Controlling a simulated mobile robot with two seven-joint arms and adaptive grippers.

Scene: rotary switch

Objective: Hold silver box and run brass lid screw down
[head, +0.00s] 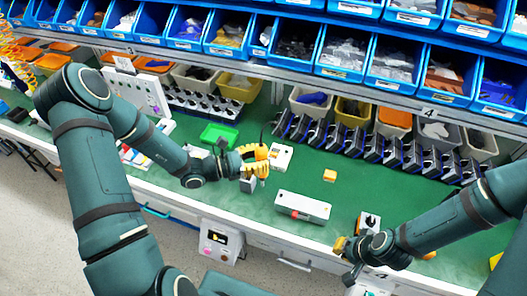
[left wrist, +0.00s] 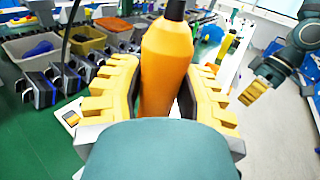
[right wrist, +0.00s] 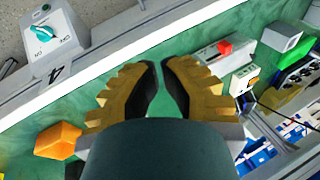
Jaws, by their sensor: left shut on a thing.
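My left gripper (head: 252,160) is shut on an orange screwdriver (left wrist: 167,65), whose handle stands between its fingers in the left wrist view. A small grey box (head: 248,184) sits on the mat just below this gripper. A long pale grey box (head: 310,208) with a red part lies to its right; the red part also shows in the right wrist view (right wrist: 224,47). I cannot tell which is the silver box, nor make out the brass lid screw. My right gripper (right wrist: 158,64) has its fingertips close together with nothing between them, near the bench's front edge.
Bins and rows of dark units line the back.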

